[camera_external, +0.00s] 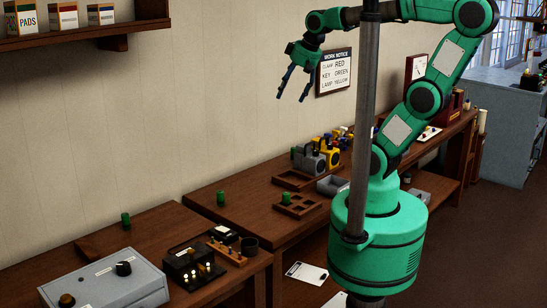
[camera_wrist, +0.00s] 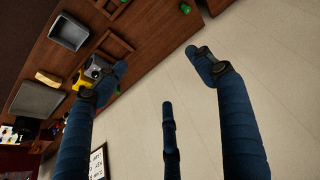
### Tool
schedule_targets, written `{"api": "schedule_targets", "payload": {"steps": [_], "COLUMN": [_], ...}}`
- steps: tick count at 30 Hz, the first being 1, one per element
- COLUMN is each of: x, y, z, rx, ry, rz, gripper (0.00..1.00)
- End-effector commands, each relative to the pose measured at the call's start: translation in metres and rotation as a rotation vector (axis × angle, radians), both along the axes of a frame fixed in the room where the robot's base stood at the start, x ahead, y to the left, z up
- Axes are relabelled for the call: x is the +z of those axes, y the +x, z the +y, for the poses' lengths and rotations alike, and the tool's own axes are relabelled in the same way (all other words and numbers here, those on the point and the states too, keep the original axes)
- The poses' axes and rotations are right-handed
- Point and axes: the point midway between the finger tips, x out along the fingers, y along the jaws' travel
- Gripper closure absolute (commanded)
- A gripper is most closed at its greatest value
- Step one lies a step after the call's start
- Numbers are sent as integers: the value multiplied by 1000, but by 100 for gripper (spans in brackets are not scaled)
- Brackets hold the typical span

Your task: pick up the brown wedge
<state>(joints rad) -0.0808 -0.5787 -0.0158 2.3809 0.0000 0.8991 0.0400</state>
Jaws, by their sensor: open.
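A wooden tray with grey and yellow pieces (camera_external: 318,160), a grey bin (camera_external: 332,186) and a divided wooden tray (camera_external: 298,207) stand on the far bench. A green cylinder (camera_external: 221,198) stands nearby. A grey control box (camera_external: 105,285) sits on the near bench. A vertical pole (camera_external: 362,120) crosses the view.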

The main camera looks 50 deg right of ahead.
Motion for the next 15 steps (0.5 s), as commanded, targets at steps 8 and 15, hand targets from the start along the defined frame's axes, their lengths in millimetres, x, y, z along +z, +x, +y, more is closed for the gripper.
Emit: {"api": "schedule_targets", "payload": {"steps": [8,15], "x": [12,18], "y": [47,87], "z": [28,56], "rx": [33,60], "ry": [8,14], "rz": [29,52], "gripper": [30,30]}}
